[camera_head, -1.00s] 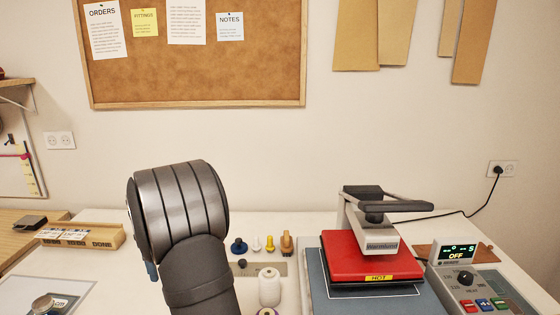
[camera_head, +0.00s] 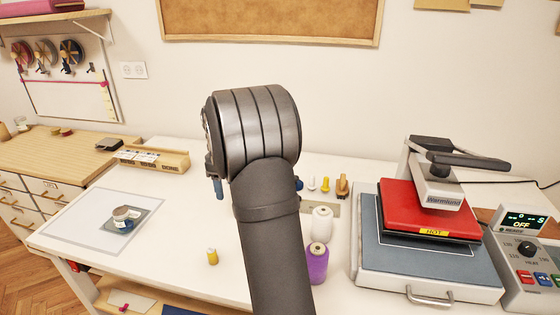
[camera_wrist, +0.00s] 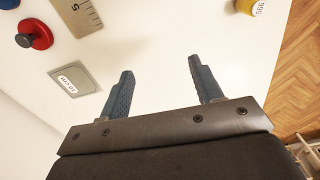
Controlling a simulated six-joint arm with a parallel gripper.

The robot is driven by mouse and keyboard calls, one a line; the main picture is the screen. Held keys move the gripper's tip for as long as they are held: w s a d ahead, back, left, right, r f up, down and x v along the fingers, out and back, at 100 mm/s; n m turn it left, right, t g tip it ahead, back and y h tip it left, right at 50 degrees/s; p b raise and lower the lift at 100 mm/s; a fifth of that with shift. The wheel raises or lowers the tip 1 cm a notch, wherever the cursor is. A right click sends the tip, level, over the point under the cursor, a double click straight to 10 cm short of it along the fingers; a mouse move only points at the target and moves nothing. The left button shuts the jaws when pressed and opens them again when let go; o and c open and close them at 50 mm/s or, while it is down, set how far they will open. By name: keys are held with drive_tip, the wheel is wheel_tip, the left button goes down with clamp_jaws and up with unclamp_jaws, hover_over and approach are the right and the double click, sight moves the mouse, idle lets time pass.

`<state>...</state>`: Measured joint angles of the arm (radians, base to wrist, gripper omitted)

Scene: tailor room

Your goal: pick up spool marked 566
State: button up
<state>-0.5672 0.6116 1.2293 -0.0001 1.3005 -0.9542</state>
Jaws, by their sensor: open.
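A small yellow spool (camera_head: 212,257) stands near the front edge of the white table in the head view. In the wrist view a yellow spool (camera_wrist: 247,8) is cut off by the top edge; its white label carries upside-down digits that look like 566. My gripper (camera_wrist: 160,66) is open and empty, its two blue-grey fingers apart over bare white table. The yellow spool lies beyond the right fingertip in that view, apart from it. In the head view my arm hides most of the gripper; one blue finger shows left of the wrist.
A purple cone (camera_head: 317,262) and a white cone (camera_head: 321,224) stand right of my arm. A red heat press (camera_head: 430,208) labelled HOT stands further right. A round tin (camera_head: 122,213) sits on a grey mat at left. The table around the yellow spool is clear.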

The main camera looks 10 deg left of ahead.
drive_tip(key=shift+c, duration=0.7)
wheel_tip(320, 180, up, 5)
drive_tip(key=n, duration=0.1)
hover_over(211, 251)
wheel_tip(211, 251, down, 11)
drive_tip(key=shift+w+d+f, duration=0.1)
drive_tip(key=shift+w, duration=0.05)
drive_tip(key=shift+w+a+f, duration=0.1)
drive_tip(key=shift+a+f, duration=0.1)
drive_tip(key=shift+f, duration=1.1)
drive_tip(key=shift+a+f, duration=0.15)
drive_tip(key=shift+f, duration=1.15)
clamp_jaws()
